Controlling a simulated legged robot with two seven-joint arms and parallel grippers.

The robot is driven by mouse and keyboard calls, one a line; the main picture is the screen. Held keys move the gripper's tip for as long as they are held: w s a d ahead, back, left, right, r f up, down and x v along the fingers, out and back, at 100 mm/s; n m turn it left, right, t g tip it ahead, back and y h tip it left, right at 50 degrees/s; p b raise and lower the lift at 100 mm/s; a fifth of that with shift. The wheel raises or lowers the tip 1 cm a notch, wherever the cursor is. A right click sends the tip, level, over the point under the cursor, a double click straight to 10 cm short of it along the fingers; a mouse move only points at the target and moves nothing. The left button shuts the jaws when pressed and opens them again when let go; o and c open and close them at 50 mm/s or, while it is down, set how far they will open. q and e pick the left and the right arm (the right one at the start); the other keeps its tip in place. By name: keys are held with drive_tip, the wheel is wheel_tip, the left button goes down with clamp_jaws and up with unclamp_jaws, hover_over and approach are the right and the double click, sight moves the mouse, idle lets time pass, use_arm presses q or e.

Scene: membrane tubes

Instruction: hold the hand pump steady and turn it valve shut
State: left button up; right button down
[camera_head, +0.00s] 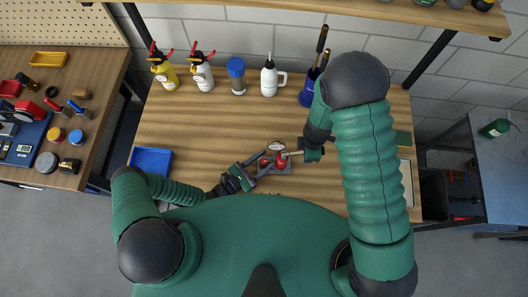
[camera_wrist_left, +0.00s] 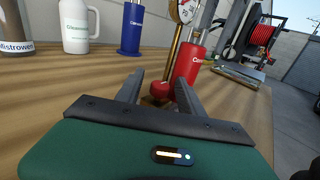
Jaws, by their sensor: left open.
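The hand pump (camera_head: 282,161) stands on a grey base near the front middle of the bench, with a red body and a round gauge (camera_head: 277,146). In the left wrist view the red pump body (camera_wrist_left: 191,62) is upright, with a brass stem and the gauge (camera_wrist_left: 184,10) beside it. The red valve knob (camera_wrist_left: 161,90) sits low at the stem. My left gripper (camera_head: 259,164) is open; its fingers (camera_wrist_left: 160,92) lie either side of the knob, apparently not closed on it. My right gripper (camera_head: 300,152) is at the pump's right side; its grip is too small to tell.
Spray bottles (camera_head: 164,76), a blue-capped jar (camera_head: 236,72), a white jug (camera_head: 269,78) and a blue tool holder (camera_head: 308,92) line the bench's back. A blue tray (camera_head: 151,161) lies at left. The bench's middle left is clear.

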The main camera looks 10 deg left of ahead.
use_arm(q)
drive_tip(key=shift+a, duration=0.1)
clamp_jaws()
drive_tip(key=shift+m+g+h, duration=0.3)
drive_tip(key=shift+g, duration=0.1)
drive_tip(key=m+g+h, duration=0.2)
drive_tip(key=g, duration=0.1)
drive_tip(key=shift+w, duration=0.1)
drive_tip(key=shift+m+g+h, duration=0.55)
drive_tip(key=shift+m+g, duration=0.6)
drive_tip(key=shift+g, duration=0.5)
drive_tip(key=shift+m+g+h, duration=0.55)
drive_tip(key=shift+m+g, duration=0.6)
drive_tip(key=shift+g, duration=0.5)
unclamp_jaws()
